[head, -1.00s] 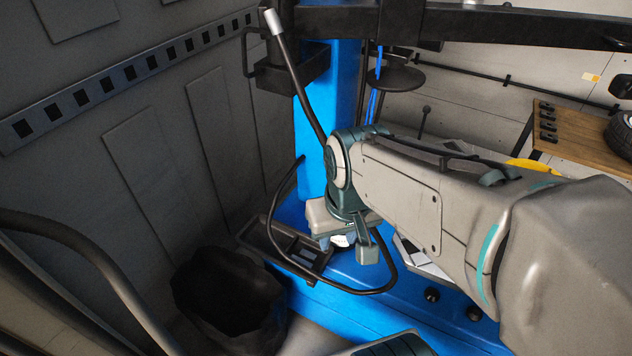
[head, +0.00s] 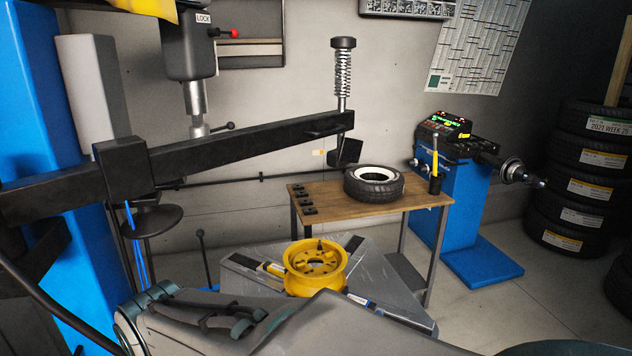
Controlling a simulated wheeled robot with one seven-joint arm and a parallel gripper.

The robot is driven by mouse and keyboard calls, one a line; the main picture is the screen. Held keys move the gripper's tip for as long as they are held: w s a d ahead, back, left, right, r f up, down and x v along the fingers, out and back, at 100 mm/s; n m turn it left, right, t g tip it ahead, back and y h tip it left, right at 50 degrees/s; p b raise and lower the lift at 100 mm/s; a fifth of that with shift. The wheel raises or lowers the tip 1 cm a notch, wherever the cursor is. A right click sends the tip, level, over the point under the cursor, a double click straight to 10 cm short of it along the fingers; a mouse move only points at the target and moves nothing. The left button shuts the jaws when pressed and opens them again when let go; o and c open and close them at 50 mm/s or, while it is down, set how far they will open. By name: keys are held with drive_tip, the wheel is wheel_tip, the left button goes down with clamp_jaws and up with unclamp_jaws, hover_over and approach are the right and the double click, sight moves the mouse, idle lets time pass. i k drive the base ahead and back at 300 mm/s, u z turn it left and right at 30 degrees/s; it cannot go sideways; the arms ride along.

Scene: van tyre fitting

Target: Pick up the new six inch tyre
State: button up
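A small black tyre (head: 374,186) with a pale inner ring lies flat on the wooden bench (head: 420,201), towards its right half. I cannot read a size on it. My arm crosses the bottom of the head view, in front of the tyre changer. My gripper is outside the picture, so its opening does not show.
A yellow rim (head: 314,268) sits on the grey turntable (head: 385,310) in front of the bench. A dark horizontal arm (head: 235,143) spans above it. A blue wheel balancer (head: 448,190) stands right of the bench. Tall tyre stacks (head: 568,205) fill the right side.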

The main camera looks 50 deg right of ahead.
sight(369, 183)
drive_tip(key=z, duration=2.1)
